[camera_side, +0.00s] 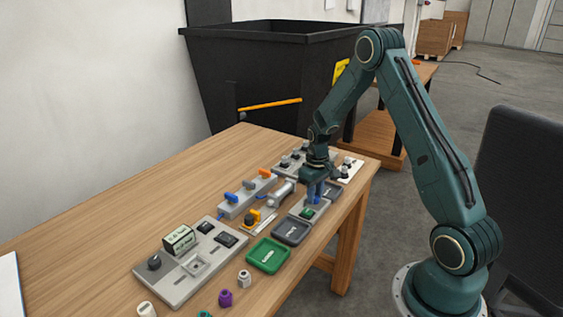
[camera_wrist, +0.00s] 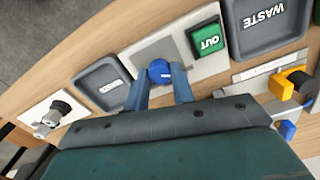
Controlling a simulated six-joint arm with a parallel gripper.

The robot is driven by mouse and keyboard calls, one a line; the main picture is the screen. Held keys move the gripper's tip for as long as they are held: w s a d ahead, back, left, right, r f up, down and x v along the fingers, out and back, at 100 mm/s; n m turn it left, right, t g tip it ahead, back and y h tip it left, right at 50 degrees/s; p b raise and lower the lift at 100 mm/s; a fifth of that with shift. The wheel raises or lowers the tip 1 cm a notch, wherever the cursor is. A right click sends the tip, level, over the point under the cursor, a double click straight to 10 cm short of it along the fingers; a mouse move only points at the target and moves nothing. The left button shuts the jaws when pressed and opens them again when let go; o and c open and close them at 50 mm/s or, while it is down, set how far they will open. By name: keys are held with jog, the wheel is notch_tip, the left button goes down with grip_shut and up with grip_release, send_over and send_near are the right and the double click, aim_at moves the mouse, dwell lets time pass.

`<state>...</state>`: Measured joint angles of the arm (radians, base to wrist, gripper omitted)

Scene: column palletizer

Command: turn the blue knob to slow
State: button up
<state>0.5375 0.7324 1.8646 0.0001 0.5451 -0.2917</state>
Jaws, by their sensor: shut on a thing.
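The blue knob (camera_wrist: 159,71) sits on a light grey panel (camera_wrist: 124,58), with a white pointer line on its face. In the wrist view my gripper (camera_wrist: 160,80) has its two blue fingers on either side of the knob, shut on it. In the side view my gripper (camera_side: 315,190) points down over the panel, and its fingers hide the knob. A green button marked OUT (camera_wrist: 205,40) is beside the knob on the same panel. I cannot read a slow mark; any marks around the knob are too small or hidden.
A grey WASTE tray (camera_wrist: 262,50) and another grey tray (camera_wrist: 104,85) flank the panel. A green tray (camera_side: 268,255), a box with blue and orange levers (camera_side: 246,195) and a large grey panel (camera_side: 180,290) stand nearby.

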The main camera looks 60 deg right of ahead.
jog(key=shift+r, duration=0.1)
jog(key=o, duration=1)
notch_tip(320, 180, up, 14)
jog(key=shift+f, duration=0.15)
dwell(0.4)
